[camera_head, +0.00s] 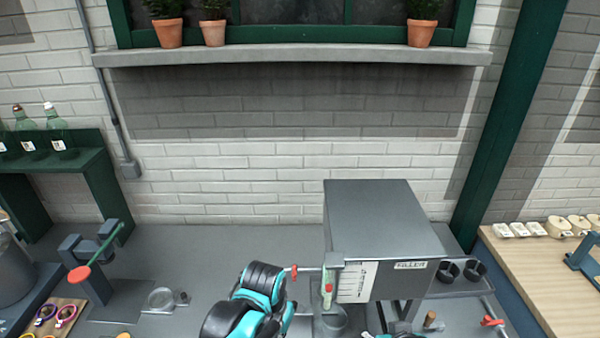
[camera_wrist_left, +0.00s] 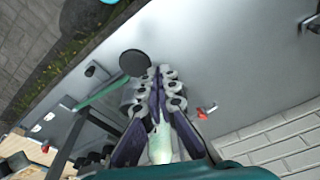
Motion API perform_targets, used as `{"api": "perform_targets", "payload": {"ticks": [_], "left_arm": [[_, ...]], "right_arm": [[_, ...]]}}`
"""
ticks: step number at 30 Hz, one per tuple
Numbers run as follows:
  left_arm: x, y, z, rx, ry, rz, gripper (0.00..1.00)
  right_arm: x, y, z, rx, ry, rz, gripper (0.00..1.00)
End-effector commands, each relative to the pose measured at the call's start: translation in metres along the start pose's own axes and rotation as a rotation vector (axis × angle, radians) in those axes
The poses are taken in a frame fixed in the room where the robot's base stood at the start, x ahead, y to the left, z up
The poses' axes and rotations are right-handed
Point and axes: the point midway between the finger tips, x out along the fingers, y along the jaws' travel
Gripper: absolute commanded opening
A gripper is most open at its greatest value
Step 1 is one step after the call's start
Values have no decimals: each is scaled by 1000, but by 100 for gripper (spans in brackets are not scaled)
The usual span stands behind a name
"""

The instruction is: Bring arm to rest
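My left gripper (camera_wrist_left: 157,78) shows in the left wrist view with its purple-padded fingers drawn together at the tips. A pale green shape (camera_wrist_left: 160,145) shows between the finger bases; I cannot tell what it is or whether it touches them. In the head view my black and teal arm (camera_head: 250,300) comes up from the bottom, left of the filler; its gripper is hidden there. A small teal part of mine (camera_head: 400,330) shows at the bottom edge; my right gripper is out of view.
A grey filler box (camera_head: 380,225) with a red-tipped tap stands close right of my arm. A lever stand (camera_head: 95,265) and a glass dish (camera_head: 160,299) are left. Green bottles (camera_head: 58,135) stand on a green shelf. A wooden counter (camera_head: 540,275) is right. The back-left grey bench is clear.

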Motion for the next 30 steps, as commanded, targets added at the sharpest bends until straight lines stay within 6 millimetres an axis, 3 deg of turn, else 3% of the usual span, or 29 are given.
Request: {"api": "perform_targets", "payload": {"ticks": [1, 3, 12, 18, 30], "left_arm": [[17, -14, 15, -46, 45, -10, 0], [22, -31, 29, -104, 113, -24, 0], [56, -84, 89, -314, 375, -105, 0], [66, -98, 107, -375, 459, -139, 0], [64, -99, 109, -382, 471, -143, 0]], "right_arm": [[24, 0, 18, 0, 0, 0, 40], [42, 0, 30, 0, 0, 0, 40], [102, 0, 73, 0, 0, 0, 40], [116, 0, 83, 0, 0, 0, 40], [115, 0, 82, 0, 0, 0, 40]]}}
